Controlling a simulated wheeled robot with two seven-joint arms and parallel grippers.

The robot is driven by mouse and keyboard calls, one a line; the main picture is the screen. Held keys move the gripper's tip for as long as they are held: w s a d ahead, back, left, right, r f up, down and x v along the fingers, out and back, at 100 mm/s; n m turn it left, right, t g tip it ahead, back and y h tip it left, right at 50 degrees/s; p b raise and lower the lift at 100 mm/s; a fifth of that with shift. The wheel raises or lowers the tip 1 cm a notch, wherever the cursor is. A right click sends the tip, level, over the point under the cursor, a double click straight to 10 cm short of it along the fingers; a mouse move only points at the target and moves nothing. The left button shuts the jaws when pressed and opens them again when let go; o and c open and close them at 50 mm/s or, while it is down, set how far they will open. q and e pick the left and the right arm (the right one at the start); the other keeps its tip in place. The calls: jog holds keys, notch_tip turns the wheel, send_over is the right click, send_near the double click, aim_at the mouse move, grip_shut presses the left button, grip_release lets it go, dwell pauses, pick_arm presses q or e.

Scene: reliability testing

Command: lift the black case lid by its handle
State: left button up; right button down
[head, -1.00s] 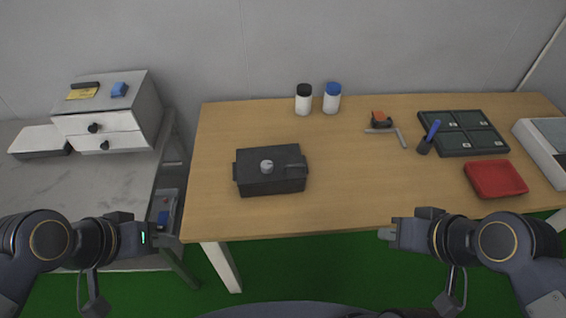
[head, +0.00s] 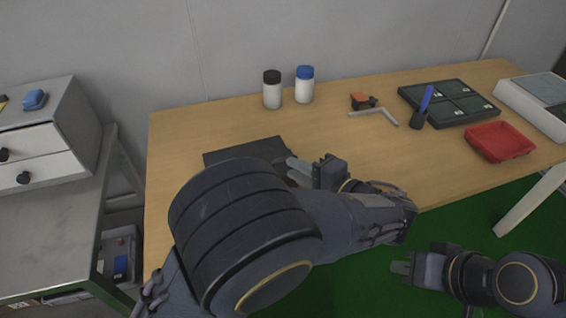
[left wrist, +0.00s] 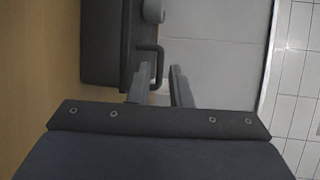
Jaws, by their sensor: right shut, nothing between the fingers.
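The black case (head: 243,152) sits on the wooden table; my left arm hides most of it in the head view. My left gripper (head: 292,170) is at the right side of the case. In the left wrist view its fingers (left wrist: 160,82) are apart, with the handle bar appearing between them; contact cannot be told. My right gripper (head: 402,268) is shut and empty, in front of the table, away from the case.
A black-capped bottle (head: 272,90) and a blue-capped bottle (head: 304,85) stand behind the case. A red tray (head: 499,142), a pen cup (head: 418,118) and a dark compartment tray (head: 450,103) are at the right. The table middle is clear. A drawer unit (head: 45,140) stands left.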

aim_at(279, 165)
pick_arm(q)
jog(key=shift+t, duration=0.5)
jog(key=x, duration=0.7)
jog(key=shift+w+d+f, duration=0.15)
jog(key=shift+w+f, duration=0.05)
jog(key=shift+w, duration=0.25)
grip_shut()
